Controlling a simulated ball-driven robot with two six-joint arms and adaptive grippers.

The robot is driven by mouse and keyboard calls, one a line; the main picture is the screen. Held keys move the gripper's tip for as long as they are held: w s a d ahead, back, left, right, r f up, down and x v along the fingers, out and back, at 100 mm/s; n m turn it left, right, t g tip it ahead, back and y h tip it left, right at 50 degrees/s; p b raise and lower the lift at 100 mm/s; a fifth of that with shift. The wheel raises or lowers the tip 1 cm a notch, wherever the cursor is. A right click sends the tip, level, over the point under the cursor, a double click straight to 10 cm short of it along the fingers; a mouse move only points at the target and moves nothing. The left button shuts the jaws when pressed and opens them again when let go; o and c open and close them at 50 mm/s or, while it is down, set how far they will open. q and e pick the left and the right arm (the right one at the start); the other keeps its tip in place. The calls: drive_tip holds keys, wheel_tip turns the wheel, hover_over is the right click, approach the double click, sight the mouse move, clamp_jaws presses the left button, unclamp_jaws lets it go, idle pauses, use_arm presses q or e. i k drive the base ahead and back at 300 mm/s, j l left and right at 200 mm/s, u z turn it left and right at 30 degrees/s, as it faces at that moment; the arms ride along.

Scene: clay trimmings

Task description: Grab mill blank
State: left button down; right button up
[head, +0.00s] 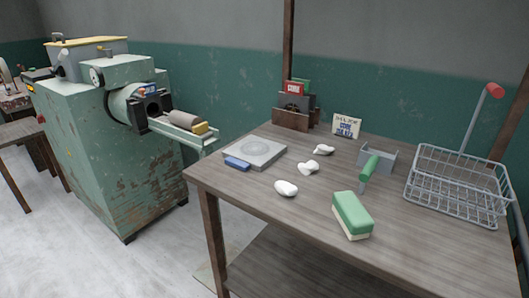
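The mill blank appears to be the grey-brown cylinder (184,120) in the head view. It lies on its side on the green outfeed tray (180,137) that sticks out from the front of the green machine (110,155). A yellow block (201,128) sits at the cylinder's right end, and a small blue piece (151,90) is above its left end, on the machine's dark nozzle. Neither of my grippers is in view.
A wooden table (400,260) at the right holds white lumps (286,188), a green-and-cream sponge (352,215), a grey slab (255,153), a green-handled tool (369,166) and a wire basket (455,185). Open floor (165,262) lies between machine and table.

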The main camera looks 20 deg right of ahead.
sight(182, 119)
drive_tip(key=i+j+z, duration=0.15)
drive_tip(key=i+j, duration=0.15)
drive_tip(key=i+j+z, duration=0.1)
drive_tip(key=i+j, duration=0.2)
drive_tip(key=i+j+z, duration=0.15)
drive_tip(key=j, duration=0.25)
drive_tip(key=i+j+z, duration=0.15)
drive_tip(key=i+j, duration=0.2)
drive_tip(key=i+j+z, duration=0.1)
drive_tip(key=i+j, duration=0.15)
drive_tip(key=j, duration=0.25)
drive_tip(key=i+j+z, duration=0.15)
drive_tip(key=j, duration=0.25)
drive_tip(key=i+j+z, duration=0.15)
drive_tip(key=j, duration=0.35)
drive_tip(key=i+j+z, duration=0.1)
drive_tip(key=i+j, duration=0.2)
drive_tip(key=j, duration=0.15)
